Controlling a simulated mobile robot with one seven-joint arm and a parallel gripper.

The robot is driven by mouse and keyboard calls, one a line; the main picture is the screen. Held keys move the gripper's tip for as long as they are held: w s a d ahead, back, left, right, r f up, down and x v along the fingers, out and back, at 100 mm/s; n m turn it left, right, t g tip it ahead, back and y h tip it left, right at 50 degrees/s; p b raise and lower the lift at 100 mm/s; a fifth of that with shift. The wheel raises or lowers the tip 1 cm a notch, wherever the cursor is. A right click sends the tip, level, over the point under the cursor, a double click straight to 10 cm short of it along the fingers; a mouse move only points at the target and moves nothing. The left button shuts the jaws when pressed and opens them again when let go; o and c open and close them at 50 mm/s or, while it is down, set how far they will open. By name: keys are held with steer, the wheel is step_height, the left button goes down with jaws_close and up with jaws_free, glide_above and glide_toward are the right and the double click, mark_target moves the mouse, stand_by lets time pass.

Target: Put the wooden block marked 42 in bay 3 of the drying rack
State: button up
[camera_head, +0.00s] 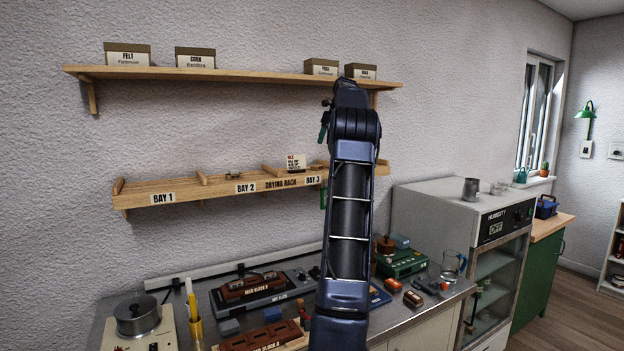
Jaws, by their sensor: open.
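The drying rack (215,190) is a long wooden shelf on the wall, with labels for bay 1, bay 2 and bay 3 and low wooden dividers. The bay 3 label (313,180) shows just left of my arm, which covers part of that end. A small brown piece and a white card (296,162) with red print are near bay 3. I cannot make out a block marked 42. My dark blue arm rises through the middle of the picture. My gripper is not clearly visible; small green parts show at the arm's left edge, and I cannot tell what they belong to.
A humidity cabinet (462,225) stands right. An upper shelf (240,73) holds several boxes.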

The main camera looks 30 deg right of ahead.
steer(key=s+a+f+n+h, duration=0.1)
steer(key=s+a+n, duration=0.4)
steer(key=a, duration=0.4)
steer(key=s+a+f+n, duration=0.1)
steer(key=s+a+n, duration=0.3)
steer(key=a, duration=0.5)
steer(key=s+a+f+n+h, duration=0.1)
steer(key=s+a+n, duration=0.4)
steer(key=a, duration=0.4)
steer(key=s+a+f+n, duration=0.4)
steer(key=s+f+n, duration=0.2)
steer(key=s, duration=0.4)
steer(key=s+a+f+n, duration=0.4)
steer(key=s+f+n, duration=0.1)
steer(key=s+f, duration=0.4)
steer(key=s+a+f+n, duration=0.5)
steer(key=s+f+n, duration=0.1)
steer(key=s, duration=0.4)
steer(key=shift+s+f+n, duration=0.3)
steer(key=shift+s+f, duration=0.05)
steer(key=shift+f, duration=0.3)
